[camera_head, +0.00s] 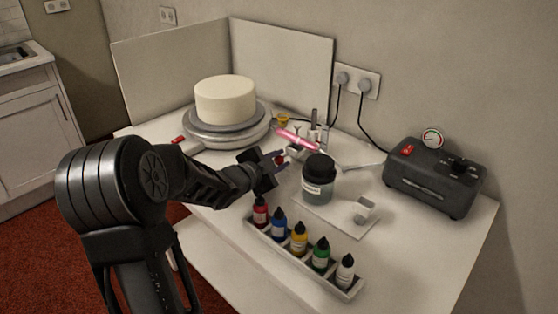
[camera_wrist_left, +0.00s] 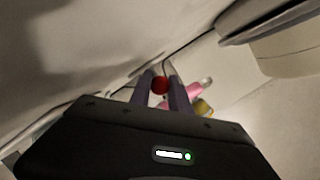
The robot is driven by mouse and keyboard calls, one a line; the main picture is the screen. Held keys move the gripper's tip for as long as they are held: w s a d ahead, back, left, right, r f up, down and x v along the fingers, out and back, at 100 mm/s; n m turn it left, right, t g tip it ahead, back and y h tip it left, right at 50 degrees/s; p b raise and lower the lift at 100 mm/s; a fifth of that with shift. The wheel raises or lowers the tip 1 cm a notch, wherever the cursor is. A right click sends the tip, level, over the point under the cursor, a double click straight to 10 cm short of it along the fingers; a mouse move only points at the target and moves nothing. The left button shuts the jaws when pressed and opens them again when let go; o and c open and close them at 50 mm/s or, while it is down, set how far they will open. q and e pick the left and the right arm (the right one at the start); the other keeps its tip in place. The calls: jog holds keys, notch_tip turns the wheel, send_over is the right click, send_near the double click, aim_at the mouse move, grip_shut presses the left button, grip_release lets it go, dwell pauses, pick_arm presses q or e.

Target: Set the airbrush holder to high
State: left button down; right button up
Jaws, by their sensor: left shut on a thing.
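The pink airbrush (camera_head: 296,137) lies tilted at the back of the table, beside pale upright parts (camera_head: 314,118) that seem to belong to its holder. It also shows as a pink shape in the left wrist view (camera_wrist_left: 196,90). My left gripper (camera_head: 278,160) is in front of the holder, shut on a small round red knob (camera_wrist_left: 160,85). The knob sits between the fingertips in the left wrist view. The holder's lower part is small and partly hidden by the black-lidded jar, so its setting cannot be read. My right gripper is not in view.
A cake (camera_head: 225,99) stands on a turntable (camera_head: 228,131) at the back left. The black-lidded jar (camera_head: 318,192) is close right of my gripper. A rack of several colour bottles (camera_head: 300,266) lies in front. A compressor (camera_head: 434,180) stands at right.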

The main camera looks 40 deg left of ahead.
pick_arm(q)
notch_tip(320, 180, up, 5)
jog(key=p, duration=0.3)
jog(key=shift+r, duration=0.1)
jog(key=c, duration=1.4)
grip_release()
jog(key=shift+c, duration=0.2)
jog(key=shift+o, duration=1.2)
jog(key=shift+s, duration=0.1)
